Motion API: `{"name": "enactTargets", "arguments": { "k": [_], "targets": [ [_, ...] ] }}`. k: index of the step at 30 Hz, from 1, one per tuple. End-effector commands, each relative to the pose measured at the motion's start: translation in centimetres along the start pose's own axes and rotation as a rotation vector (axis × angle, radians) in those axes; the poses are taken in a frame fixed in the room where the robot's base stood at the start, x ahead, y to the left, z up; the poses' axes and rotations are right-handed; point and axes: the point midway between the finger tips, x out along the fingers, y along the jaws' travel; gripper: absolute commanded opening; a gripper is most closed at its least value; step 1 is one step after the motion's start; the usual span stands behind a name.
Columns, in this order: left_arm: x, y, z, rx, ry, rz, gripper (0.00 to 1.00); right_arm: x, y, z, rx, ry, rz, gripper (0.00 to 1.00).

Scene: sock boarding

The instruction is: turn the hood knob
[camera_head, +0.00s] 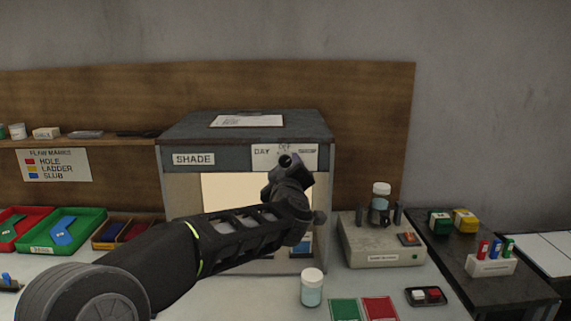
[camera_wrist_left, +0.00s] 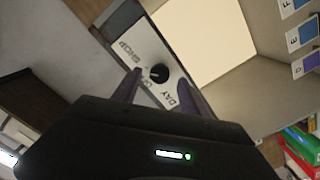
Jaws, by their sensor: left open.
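The hood (camera_head: 180,180) is a grey box labelled SHADE with a lit opening, standing at the back of the table. Its knob panel (camera_head: 262,163) is white and marked DAY, OFF and SHOP. The knob (camera_wrist_left: 159,73) is small, round and black, with a pale pointer mark. My left gripper (camera_head: 287,165) is at the panel and mostly covers the knob in the head view. In the left wrist view its two fingers (camera_wrist_left: 160,84) are open, one to each side of the knob, and whether they touch it cannot be told. My right gripper is not in view.
A white-capped jar (camera_head: 312,290) stands in front of the hood, beside green and red squares (camera_head: 362,309). A beige device (camera_head: 383,245) is to the right. Red and green trays (camera_head: 86,220) are at left. A dark stand with a pen block (camera_head: 490,265) is at far right.

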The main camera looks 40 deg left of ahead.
Motion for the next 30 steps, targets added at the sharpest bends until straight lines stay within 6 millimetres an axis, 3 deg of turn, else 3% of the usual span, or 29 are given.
{"name": "enactTargets", "arguments": {
  "k": [6, 17, 30],
  "targets": [
    [2.8, 0.0, 0.0, 0.001, 0.001, -0.001, 0.51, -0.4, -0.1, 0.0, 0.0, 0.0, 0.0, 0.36],
    [3.3, 0.0, 0.0, 0.0, 0.0, 0.0, 0.51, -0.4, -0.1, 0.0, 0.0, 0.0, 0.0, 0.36],
    [3.3, 0.0, 0.0, 0.0, 0.0, 0.0, 0.14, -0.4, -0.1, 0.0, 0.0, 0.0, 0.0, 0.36]
  ]
}}
